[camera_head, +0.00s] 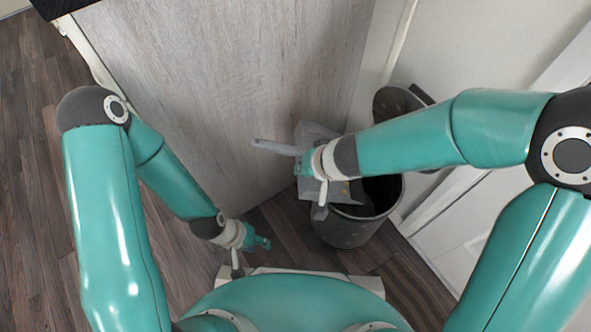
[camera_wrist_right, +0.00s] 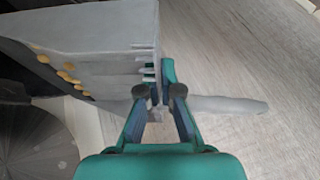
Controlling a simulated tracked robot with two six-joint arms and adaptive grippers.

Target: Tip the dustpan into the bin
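The grey dustpan (camera_head: 318,132) is above and beside the dark grey bin (camera_head: 345,232); its handle (camera_head: 275,147) points left. My right gripper (camera_head: 302,166) is shut on the dustpan where handle and pan meet. In the right wrist view the fingers (camera_wrist_right: 158,80) close on the dustpan (camera_wrist_right: 105,28), and several yellow-brown round bits (camera_wrist_right: 68,68) show along the pan. The bin is open; its dark inside shows below the pan at left in the wrist view. My left gripper (camera_head: 262,243) is low over the floor, left of the bin, apart from it; its fingers are too small to judge.
The bin's raised lid (camera_head: 396,104) stands behind it near the wall. A wood-grain cabinet panel (camera_head: 220,90) rises left of the dustpan. A white door (camera_head: 475,215) is at right. Dark plank floor (camera_head: 35,200) is free at left.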

